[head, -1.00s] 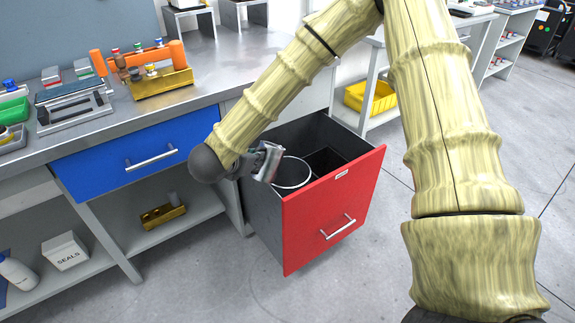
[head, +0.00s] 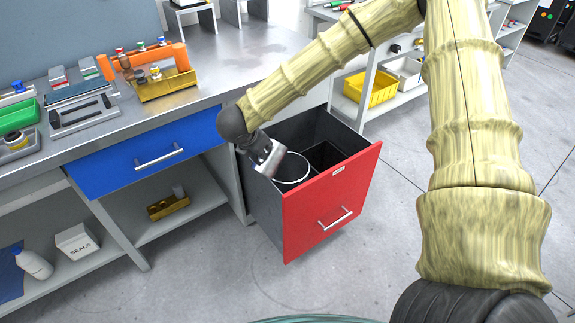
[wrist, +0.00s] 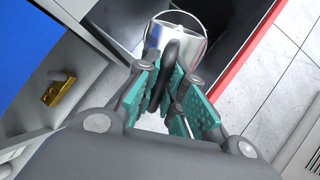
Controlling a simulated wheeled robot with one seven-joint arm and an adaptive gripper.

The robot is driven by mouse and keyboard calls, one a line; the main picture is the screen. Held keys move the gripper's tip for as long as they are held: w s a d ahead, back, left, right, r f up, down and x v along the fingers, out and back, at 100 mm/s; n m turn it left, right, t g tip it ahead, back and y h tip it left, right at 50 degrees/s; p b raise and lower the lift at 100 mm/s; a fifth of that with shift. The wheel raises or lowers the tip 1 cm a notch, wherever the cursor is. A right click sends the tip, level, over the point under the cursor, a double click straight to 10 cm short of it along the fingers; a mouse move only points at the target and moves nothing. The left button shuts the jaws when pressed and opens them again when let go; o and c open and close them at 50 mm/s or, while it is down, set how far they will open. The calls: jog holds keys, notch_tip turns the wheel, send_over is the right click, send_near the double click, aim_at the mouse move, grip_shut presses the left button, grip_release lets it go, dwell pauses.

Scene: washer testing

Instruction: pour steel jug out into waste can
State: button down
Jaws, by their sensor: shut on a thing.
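The steel jug (head: 271,158) is shiny and appears tilted, just above the near left part of the waste can. The waste can (head: 294,170) is round with a pale rim and stands inside the open red-fronted drawer. The jug hides part of its rim. I cannot see the inside of the jug or any liquid.
The red drawer front (head: 330,200) sticks out from the bench. A second dark compartment (head: 325,155) lies beside the can. A blue drawer (head: 140,160) is shut at left. A gold rack (head: 167,85) and trays stand on the bench. Floor in front is clear.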

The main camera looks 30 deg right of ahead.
aim_at(271, 141)
jog(key=shift+w+d+f+g+y+p, duration=0.2)
jog(key=shift+d+f+g+y+p, duration=0.1)
jog(key=shift+d+f+y+p, duration=0.3)
jog(key=shift+w+d+r+g+y+p, duration=0.1)
jog(key=shift+w+d+g+y+p, duration=0.2)
jog(key=shift+d+y+p, duration=0.7)
jog(key=shift+w+r+p, duration=0.1)
jog(key=shift+w+p, duration=0.05)
jog(key=shift+p, duration=0.75)
jog(key=shift+w+d+r+p, duration=0.2)
jog(key=shift+d+p, duration=0.1)
jog(key=shift+p, duration=0.35)
jog(key=shift+w+d+r+g+y+p, duration=0.15)
jog(key=shift+d+g+y+p, duration=0.2)
jog(key=shift+p, duration=0.3)
jog(key=shift+w+d+p, duration=0.1)
jog(key=shift+d+p, duration=0.15)
jog(key=shift+p, duration=0.05)
jog(key=shift+d+r, duration=0.1)
jog(key=shift+w+d+y+p, duration=0.1)
jog(key=shift+y+p, duration=0.15)
jog(key=shift+p, duration=0.15)
jog(key=shift+w+d+f+m+g+y+p, duration=0.2)
jog(key=shift+d+y+p, duration=0.25)
jog(key=shift+p, duration=0.45)
jog(key=shift+w+d+f+m+g+y+p, duration=0.15)
jog(key=shift+w+d+g+y+p, duration=0.2)
jog(key=shift+p, duration=0.55)
